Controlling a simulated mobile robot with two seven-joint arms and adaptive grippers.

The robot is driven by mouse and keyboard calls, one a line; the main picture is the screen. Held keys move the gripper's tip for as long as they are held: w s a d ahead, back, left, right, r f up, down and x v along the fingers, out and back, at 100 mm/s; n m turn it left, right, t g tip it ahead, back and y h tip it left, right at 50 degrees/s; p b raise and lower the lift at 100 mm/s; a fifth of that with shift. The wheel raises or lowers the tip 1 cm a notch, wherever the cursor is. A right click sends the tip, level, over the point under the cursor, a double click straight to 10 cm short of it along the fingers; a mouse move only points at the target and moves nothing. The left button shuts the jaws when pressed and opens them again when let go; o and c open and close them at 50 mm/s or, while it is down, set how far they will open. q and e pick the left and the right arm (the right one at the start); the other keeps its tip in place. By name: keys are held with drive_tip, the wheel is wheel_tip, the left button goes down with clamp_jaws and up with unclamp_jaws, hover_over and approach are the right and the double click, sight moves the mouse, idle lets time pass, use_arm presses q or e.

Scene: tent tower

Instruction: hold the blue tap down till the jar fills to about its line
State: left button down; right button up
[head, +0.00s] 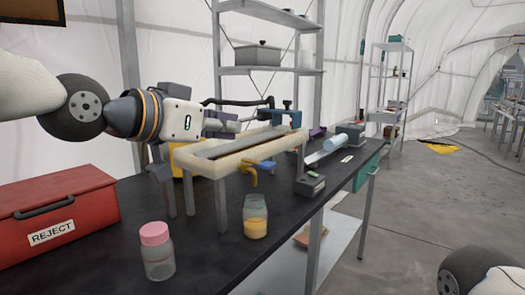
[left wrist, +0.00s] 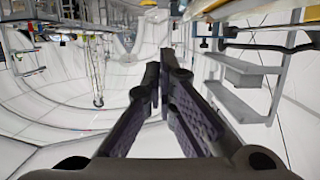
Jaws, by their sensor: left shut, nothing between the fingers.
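My left gripper (head: 232,124) reaches in from the left, above the far side of a pale raised trough (head: 205,162). Its fingers are shut and empty, and they come together in the left wrist view (left wrist: 163,68). A small yellow tap (head: 250,174) hangs under the trough's front, with a small blue part (head: 268,165) beside it, apart from my gripper. A clear jar (head: 255,215) stands below the tap, partly filled with orange-yellow stuff. Its line is too small to make out. My right gripper is out of view.
A red REJECT box (head: 60,212) and a pink-lidded jar (head: 157,250) stand at the front left of the black table (head: 200,270). A dark box-shaped device (head: 309,186) sits right of the filled jar.

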use_arm(q)
drive_tip(key=b, duration=0.2)
hover_over(257, 163)
drive_tip(key=s+d, duration=0.1)
drive_tip(key=s, duration=0.2)
wheel_tip(257, 163, down, 3)
wheel_tip(257, 163, down, 4)
drive_tip(key=shift+d+r, duration=0.15)
drive_tip(key=shift+r, duration=0.05)
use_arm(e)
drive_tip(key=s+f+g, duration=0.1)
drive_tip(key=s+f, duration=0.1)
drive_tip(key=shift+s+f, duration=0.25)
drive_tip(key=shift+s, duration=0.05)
